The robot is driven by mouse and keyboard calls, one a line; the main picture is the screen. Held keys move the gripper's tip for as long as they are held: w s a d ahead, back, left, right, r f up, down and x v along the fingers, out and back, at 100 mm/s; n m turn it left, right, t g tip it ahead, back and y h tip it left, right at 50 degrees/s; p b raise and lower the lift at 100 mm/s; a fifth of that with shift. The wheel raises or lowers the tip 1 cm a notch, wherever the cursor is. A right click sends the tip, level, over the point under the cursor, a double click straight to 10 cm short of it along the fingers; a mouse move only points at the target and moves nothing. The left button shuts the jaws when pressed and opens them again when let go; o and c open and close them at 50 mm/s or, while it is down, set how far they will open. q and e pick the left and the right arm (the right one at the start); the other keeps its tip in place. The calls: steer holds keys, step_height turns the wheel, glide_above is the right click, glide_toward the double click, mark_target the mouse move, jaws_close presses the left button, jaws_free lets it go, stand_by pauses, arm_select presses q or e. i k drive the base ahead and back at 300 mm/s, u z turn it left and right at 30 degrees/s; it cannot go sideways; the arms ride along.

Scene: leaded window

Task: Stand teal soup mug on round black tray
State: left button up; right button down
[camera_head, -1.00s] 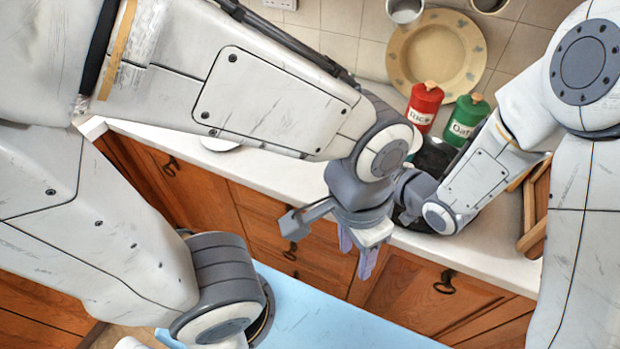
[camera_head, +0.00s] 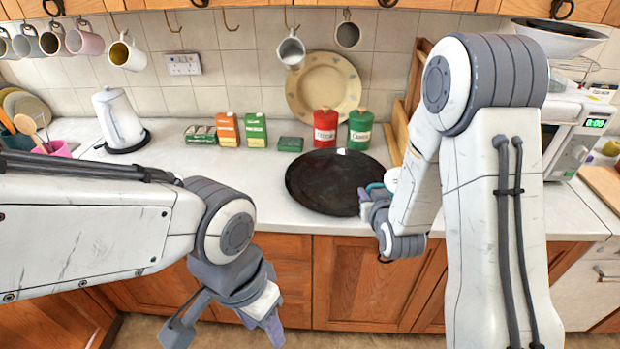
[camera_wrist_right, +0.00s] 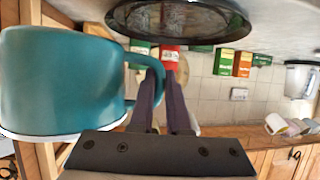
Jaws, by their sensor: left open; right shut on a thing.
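The round black tray (camera_head: 325,182) lies on the white counter near its front edge; its dark rim also shows in the right wrist view (camera_wrist_right: 185,40). The teal soup mug (camera_wrist_right: 60,85) fills the left of that wrist view. My right gripper (camera_wrist_right: 165,85) is shut on its handle. That view is upside down, and the mug's pale rim faces up, so it looks upright. In the head view only a little of the mug (camera_head: 391,179) shows, at the tray's right edge, mostly behind my right arm. My left gripper (camera_head: 262,322) is open and empty in front of the cabinets.
A red canister (camera_head: 325,128) and a green canister (camera_head: 360,130) stand just behind the tray. A plate (camera_head: 323,85) leans on the wall. Mugs hang from hooks above. A kettle (camera_head: 118,120) stands at left, a microwave (camera_head: 572,125) at right. The counter left of the tray is clear.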

mark_target(316, 185)
steer(key=u, duration=1.7)
steer(key=i, duration=1.3)
steer(key=z, duration=2.6)
